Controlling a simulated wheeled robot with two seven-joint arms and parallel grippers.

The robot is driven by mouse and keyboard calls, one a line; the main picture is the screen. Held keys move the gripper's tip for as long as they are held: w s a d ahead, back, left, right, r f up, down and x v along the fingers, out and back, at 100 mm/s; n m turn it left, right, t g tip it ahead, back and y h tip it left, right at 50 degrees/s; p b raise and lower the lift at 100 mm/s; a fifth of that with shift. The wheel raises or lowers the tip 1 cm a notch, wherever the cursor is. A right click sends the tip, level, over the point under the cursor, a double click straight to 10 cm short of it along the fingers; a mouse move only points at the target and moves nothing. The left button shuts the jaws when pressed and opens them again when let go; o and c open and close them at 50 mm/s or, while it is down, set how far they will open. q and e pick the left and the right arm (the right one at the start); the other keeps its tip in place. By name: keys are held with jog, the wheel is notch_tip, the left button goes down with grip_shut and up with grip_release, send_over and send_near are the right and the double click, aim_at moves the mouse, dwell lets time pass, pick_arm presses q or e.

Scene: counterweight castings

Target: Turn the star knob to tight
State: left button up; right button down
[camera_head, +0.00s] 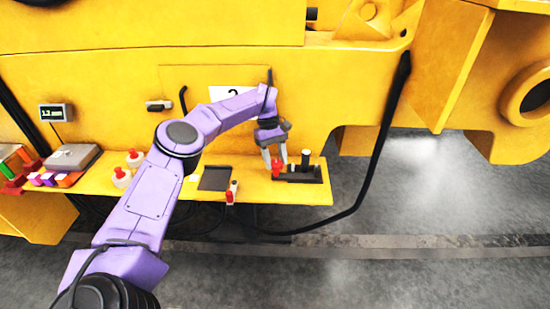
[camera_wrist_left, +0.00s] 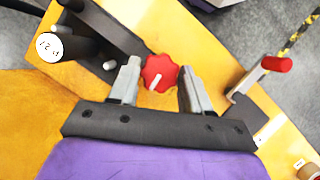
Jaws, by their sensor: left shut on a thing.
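The red star knob (camera_head: 276,169) sits at the left end of a dark fixture (camera_head: 305,176) on the yellow shelf. My left gripper (camera_head: 276,156) reaches down to it from above, its two grey fingers on either side. In the left wrist view the knob (camera_wrist_left: 160,70) lies between the fingertips (camera_wrist_left: 160,82), and the gripper is shut on it. A white pointer mark shows on the knob, slanting toward the upper right in that view. No tight or loose marking is readable. My right gripper is not in view.
A black cylinder (camera_head: 305,158) with a white labelled top (camera_wrist_left: 49,47) stands on the fixture near the knob. A red-topped part (camera_head: 231,194) and a dark plate (camera_head: 215,178) lie to the left. A black hose (camera_head: 382,150) hangs at the right.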

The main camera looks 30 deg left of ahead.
aim_at(278, 167)
pick_arm(q)
jog(key=shift+s+d+f, duration=0.1)
jog(key=shift+f, duration=0.1)
jog(key=o, duration=1)
jog(key=shift+r, duration=0.1)
jog(key=shift+r, duration=0.35)
notch_tip(278, 167, up, 3)
jog(key=shift+s+d+f+b, duration=0.1)
jog(key=shift+s+b, duration=0.05)
jog(key=shift+b, duration=0.45)
jog(key=s+d+r+b, duration=0.1)
jog(key=s+d+r, duration=0.1)
jog(key=s+r, duration=0.1)
jog(key=s+d+r+b, duration=0.2)
jog(key=s+r, duration=0.1)
jog(key=s, duration=0.1)
jog(key=s+d+r+b, duration=0.2)
jog(key=s+d+r, duration=0.1)
jog(key=s, duration=0.1)
jog(key=shift+s+d+r, duration=0.1)
jog(key=shift+s+r, duration=0.15)
